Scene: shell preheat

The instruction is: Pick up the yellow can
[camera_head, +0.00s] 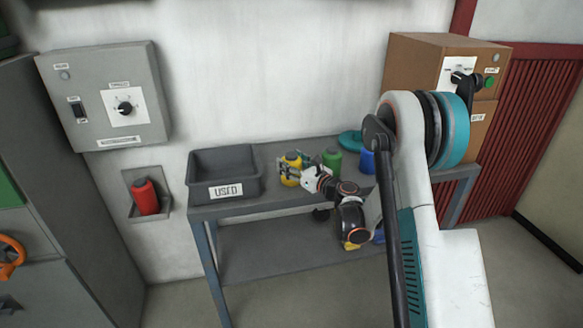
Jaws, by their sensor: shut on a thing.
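The yellow can (291,167) stands upright on the grey table, just right of the dark bin. My gripper (291,171) reaches in from the right and is shut on the yellow can, with its fingers around the can's body. The fingers hide part of the can. I cannot tell whether the can's base touches the table.
A dark bin labelled USED (250,187) stands left of the can. A green can (332,159) and a blue can (367,162) stand to the right on the table (275,202). A red can (146,197) sits in a wall holder. A brown box (420,57) stands behind my arm.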

